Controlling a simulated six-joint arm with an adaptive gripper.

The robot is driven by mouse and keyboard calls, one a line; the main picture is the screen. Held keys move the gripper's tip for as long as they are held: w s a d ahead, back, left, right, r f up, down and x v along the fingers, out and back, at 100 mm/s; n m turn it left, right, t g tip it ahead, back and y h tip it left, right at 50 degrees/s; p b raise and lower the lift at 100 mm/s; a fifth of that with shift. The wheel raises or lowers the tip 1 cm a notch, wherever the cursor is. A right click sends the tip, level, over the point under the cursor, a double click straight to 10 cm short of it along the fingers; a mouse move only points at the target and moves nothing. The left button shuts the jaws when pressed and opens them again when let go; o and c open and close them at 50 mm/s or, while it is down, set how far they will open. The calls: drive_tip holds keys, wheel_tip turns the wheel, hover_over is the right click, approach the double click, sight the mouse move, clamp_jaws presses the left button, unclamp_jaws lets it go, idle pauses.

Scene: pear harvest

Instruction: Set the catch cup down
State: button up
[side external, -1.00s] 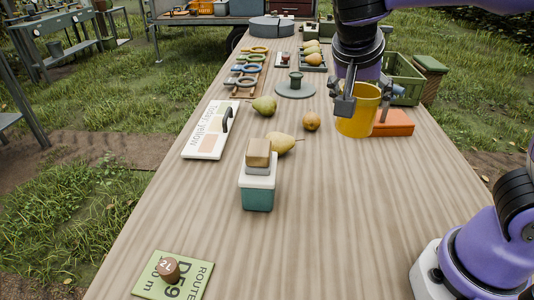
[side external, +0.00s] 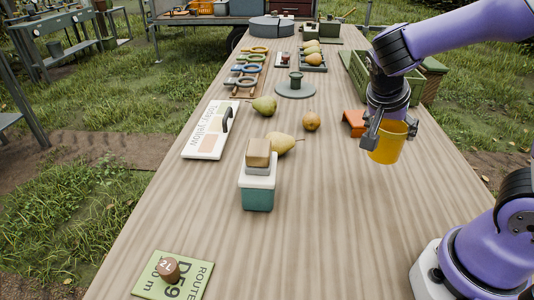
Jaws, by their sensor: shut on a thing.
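The catch cup (side external: 385,151) is a yellow-orange cup, upright, at the right side of the table. My gripper (side external: 389,132) is shut on the cup near its rim, with a finger on either side. The cup's base looks close to the tabletop, but I cannot tell if it touches. An orange block (side external: 354,122) lies just behind and left of the cup, partly hidden by my gripper.
Loose pears (side external: 283,143) and a small round fruit (side external: 311,121) lie mid-table. A teal box (side external: 257,188) with blocks on top stands nearer. A green crate (side external: 358,75) is behind my arm. The front middle of the table (side external: 310,235) is clear.

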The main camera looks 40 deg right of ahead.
drive_tip(key=shift+s+d+x, duration=0.1)
drive_tip(key=shift+s+x, duration=0.05)
drive_tip(key=shift+x, duration=2.1)
drive_tip(key=shift+s+d+x, duration=0.15)
drive_tip(key=shift+x, duration=2.15)
drive_tip(key=shift+r, duration=0.1)
drive_tip(key=o, duration=0.9)
drive_tip(key=shift+c, duration=0.2)
